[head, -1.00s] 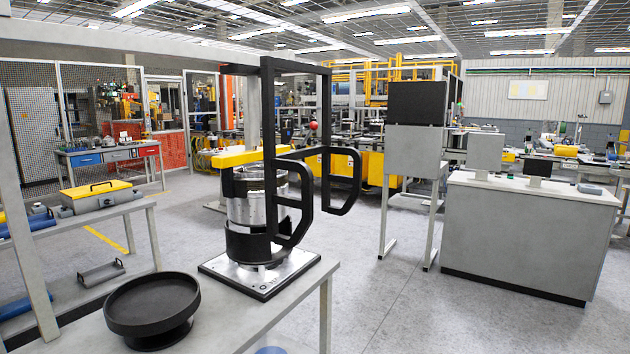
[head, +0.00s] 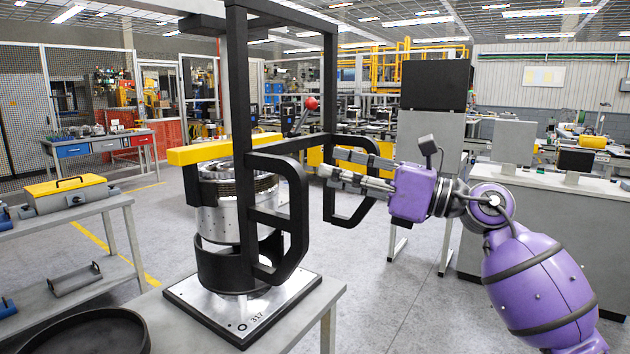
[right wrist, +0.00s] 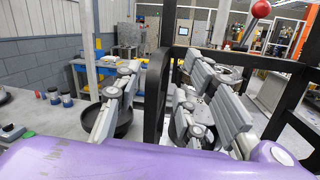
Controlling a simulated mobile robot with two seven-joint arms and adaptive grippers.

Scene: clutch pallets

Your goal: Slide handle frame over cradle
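The handle frame (head: 236,100) is a tall black frame with two D-shaped handles, a near one (head: 296,215) and a far one (head: 372,205). It stands upright around a silver cylinder (head: 218,222). The cylinder sits in a black curved cradle (head: 222,268) on a metal plate marked 317 (head: 255,316). My right gripper (head: 340,172) is open at the far handle. In the right wrist view its fingers (right wrist: 160,110) are spread with a black handle bar (right wrist: 154,95) between them; contact is unclear. My left gripper is out of view.
A yellow bar (head: 224,150) lies across the cylinder top. A red-knobbed lever (head: 311,103) rises behind the frame. A black round tray (head: 80,335) is at lower left. A side bench holds a yellow-lidded case (head: 66,190). A grey cabinet (head: 540,205) stands at right.

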